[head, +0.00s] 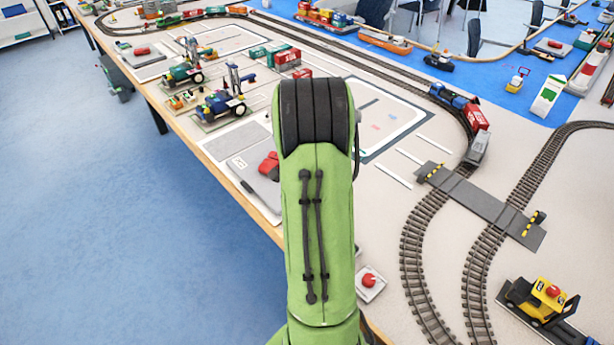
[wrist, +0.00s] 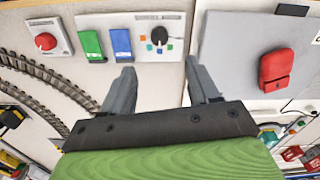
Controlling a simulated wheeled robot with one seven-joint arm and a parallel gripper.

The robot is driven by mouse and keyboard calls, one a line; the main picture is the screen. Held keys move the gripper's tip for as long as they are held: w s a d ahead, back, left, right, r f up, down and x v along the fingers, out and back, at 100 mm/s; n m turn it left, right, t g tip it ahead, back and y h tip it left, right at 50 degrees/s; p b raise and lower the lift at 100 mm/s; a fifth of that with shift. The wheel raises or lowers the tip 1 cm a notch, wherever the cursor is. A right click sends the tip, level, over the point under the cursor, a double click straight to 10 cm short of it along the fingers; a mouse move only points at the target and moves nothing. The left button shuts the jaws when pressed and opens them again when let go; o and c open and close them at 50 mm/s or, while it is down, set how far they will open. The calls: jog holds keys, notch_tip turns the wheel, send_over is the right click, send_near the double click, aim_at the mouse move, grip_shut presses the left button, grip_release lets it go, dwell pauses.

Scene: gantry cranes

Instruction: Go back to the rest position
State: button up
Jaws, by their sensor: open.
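My gripper (wrist: 156,88) shows in the wrist view with its two grey fingers spread apart and nothing between them. It hangs over the table near a control panel (wrist: 178,18) with a dark knob and small coloured squares. Green (wrist: 91,44) and blue (wrist: 121,42) rocker switches sit left of the knob, and a red round button (wrist: 46,41) is further left. A red block-like piece (wrist: 275,70) lies on a grey plate to the right. In the head view my green arm stands in the middle and hides the gripper.
Toy rail tracks (head: 420,250) curve along the right, with a grey crossing (head: 485,200). A train (head: 465,110), gantry cranes (head: 220,95) and a yellow vehicle (head: 540,300) stand on the table (head: 570,190). Blue floor (head: 80,200) is open at left.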

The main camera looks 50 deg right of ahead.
jog(key=shift+r, duration=1.85)
